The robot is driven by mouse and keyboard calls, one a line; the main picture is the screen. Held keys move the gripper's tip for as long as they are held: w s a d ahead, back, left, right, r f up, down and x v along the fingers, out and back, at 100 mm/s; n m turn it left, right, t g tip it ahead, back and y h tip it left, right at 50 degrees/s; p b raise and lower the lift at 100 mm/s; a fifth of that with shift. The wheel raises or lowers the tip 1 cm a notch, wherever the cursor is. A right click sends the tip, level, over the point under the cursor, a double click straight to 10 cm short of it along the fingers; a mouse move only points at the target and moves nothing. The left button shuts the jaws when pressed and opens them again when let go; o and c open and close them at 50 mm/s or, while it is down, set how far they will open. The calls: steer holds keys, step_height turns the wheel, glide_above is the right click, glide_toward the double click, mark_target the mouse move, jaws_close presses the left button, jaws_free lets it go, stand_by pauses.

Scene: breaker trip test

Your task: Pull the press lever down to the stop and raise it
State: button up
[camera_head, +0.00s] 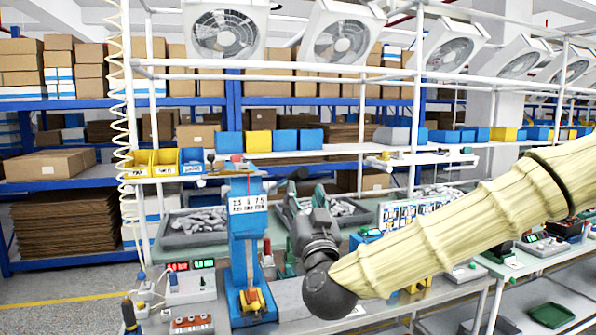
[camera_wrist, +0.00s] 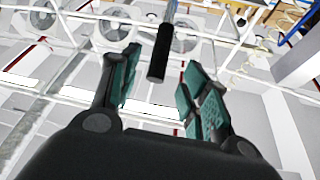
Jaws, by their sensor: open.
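The blue press (camera_head: 248,222) stands upright on the bench at left of centre in the head view. Its lever, with a black grip (camera_head: 298,173), sticks out to the right from the press head. My gripper (camera_head: 303,196) is just below and right of that grip, pointing up. In the wrist view the black lever grip (camera_wrist: 160,57) on its metal rod lies between the two teal-padded fingers of my gripper (camera_wrist: 160,72). The fingers are open, with a visible gap on both sides of the grip. I cannot tell how deep the grip sits between them.
Grey parts trays (camera_head: 195,232) stand behind the press. A control box (camera_head: 190,287) and a screwdriver (camera_head: 129,312) are at its left. A shelf rail with yellow bins (camera_head: 152,162) runs above. Bench space right of the press base is fairly clear.

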mark_target(299, 180)
steer(key=p+x, duration=0.3)
steer(key=x, duration=0.6)
jaws_close()
